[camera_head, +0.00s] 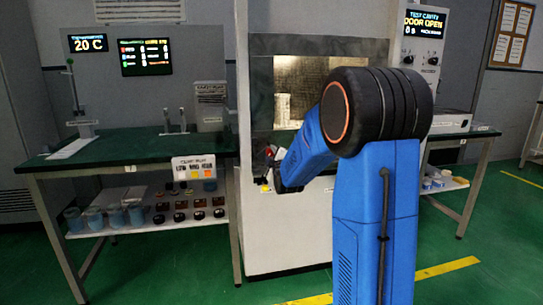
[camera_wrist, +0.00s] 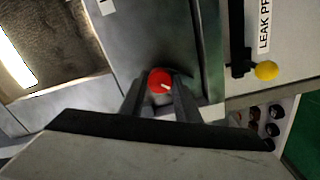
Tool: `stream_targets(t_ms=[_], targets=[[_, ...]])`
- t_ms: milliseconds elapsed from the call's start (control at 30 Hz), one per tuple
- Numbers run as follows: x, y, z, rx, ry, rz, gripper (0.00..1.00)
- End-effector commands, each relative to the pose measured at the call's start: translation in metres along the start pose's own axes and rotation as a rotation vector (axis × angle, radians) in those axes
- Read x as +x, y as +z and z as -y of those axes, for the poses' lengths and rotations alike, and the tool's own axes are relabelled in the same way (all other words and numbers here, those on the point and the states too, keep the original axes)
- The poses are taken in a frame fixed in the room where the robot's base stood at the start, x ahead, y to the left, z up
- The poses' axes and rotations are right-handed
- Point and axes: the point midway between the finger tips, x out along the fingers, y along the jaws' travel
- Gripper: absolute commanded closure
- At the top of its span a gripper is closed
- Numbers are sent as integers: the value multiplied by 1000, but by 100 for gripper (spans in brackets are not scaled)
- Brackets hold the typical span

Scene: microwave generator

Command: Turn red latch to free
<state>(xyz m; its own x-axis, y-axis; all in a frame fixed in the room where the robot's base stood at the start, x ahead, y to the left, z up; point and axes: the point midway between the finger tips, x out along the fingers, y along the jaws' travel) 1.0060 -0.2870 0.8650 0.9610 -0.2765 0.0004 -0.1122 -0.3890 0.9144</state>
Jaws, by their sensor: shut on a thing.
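The red latch (camera_wrist: 160,81) is a round red knob with a white mark. It sits on the grey metal door frame of the cabinet in the wrist view. My gripper (camera_wrist: 161,92) is shut on the red latch, with one dark finger on each side of it. In the head view my blue arm reaches to the left edge of the cabinet opening, and my gripper (camera_head: 266,165) is there, small. A bit of red shows by it. The cabinet display (camera_head: 424,24) reads "DOOR OPEN".
A yellow ball knob (camera_wrist: 266,70) on a dark stem is to the right of the latch in the wrist view, below a "LEAK" label. A green-topped bench (camera_head: 130,150) with small parts on its lower shelf stands left of the cabinet. Another table (camera_head: 465,134) stands right.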

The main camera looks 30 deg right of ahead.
Motion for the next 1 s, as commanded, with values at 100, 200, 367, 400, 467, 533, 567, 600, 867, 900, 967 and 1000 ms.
stream_targets(t_ms=[100, 200, 367, 400, 467, 533, 567, 600, 867, 900, 967, 1000], targets=[[0, 0, 1, -82, -2, 1, 93], [0, 0, 1, -143, -2, 1, 93], [0, 0, 1, -215, -3, 0, 93], [0, 0, 1, -228, -3, 0, 93], [0, 0, 2, -244, -3, 0, 93], [0, 0, 2, -258, -3, 0, 93], [0, 0, 2, -262, -3, 0, 93], [0, 0, 2, -267, -3, 0, 93], [0, 0, 2, -277, -3, 0, 93], [0, 0, 2, -277, -3, 0, 93], [0, 0, 2, -276, -3, 0, 93], [0, 0, 2, -276, -4, 0, 93]])
